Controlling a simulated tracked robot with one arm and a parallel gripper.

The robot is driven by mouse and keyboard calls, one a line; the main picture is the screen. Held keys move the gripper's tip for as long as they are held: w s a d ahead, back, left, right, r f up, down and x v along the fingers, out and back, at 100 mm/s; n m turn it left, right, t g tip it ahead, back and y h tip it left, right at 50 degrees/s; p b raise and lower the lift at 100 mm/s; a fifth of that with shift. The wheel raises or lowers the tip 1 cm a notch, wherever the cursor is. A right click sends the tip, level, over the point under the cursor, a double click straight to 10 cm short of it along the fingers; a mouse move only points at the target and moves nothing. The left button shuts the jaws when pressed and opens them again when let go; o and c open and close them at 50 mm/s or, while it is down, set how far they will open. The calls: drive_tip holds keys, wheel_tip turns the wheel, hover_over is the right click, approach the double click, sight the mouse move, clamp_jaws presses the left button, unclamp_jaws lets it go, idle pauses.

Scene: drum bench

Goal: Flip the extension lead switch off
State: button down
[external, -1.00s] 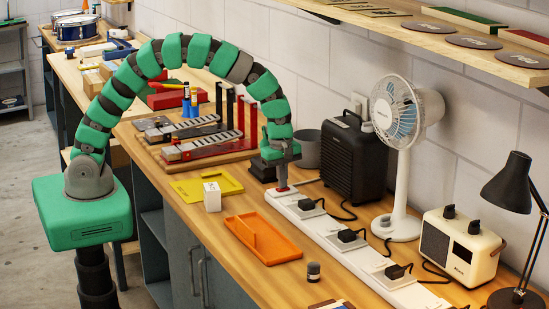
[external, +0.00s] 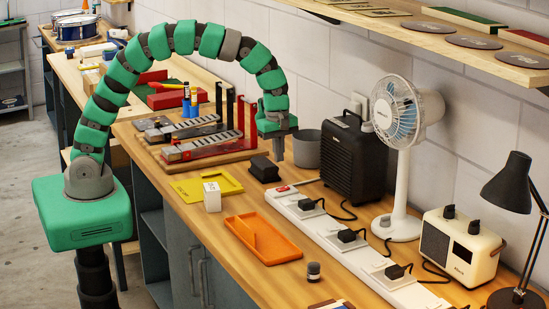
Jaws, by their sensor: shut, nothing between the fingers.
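A long white extension lead (external: 328,238) lies on the wooden bench, running from the middle toward the lower right. Its red switch (external: 283,188) sits at the far end of the strip and is now in plain sight. Which way the switch is tipped is too small to tell. Several black plugs are in its sockets. My gripper (external: 279,160) points down, shut and empty, above the bench and a little behind the switch end, apart from it.
A black heater (external: 352,160), a white fan (external: 400,185) and a cream radio (external: 458,245) stand along the wall side. A dark block (external: 264,170), an orange tray (external: 275,248) and a yellow tray (external: 190,188) lie left of the strip. A shelf (external: 440,35) overhangs the back.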

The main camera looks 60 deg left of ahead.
wheel_tip(320, 180, up, 5)
hover_over(284, 187)
drive_tip(key=s, duration=0.2)
drive_tip(key=shift+r, duration=0.15)
drive_tip(key=b, duration=0.5)
drive_tip(key=shift+w+f, duration=0.15)
drive_tip(key=shift+f, duration=0.15)
drive_tip(key=b, duration=0.3)
drive_tip(key=shift+r+t, duration=0.15)
drive_tip(key=shift+t, duration=0.25)
drive_tip(key=shift+r, duration=0.25)
drive_tip(key=shift+f, duration=0.1)
drive_tip(key=f, duration=0.4)
drive_tip(key=w+f, duration=0.1)
drive_tip(key=f, duration=0.4)
drive_tip(key=f+b, duration=0.1)
drive_tip(key=f, duration=0.3)
drive_tip(key=shift+w+f, duration=0.35)
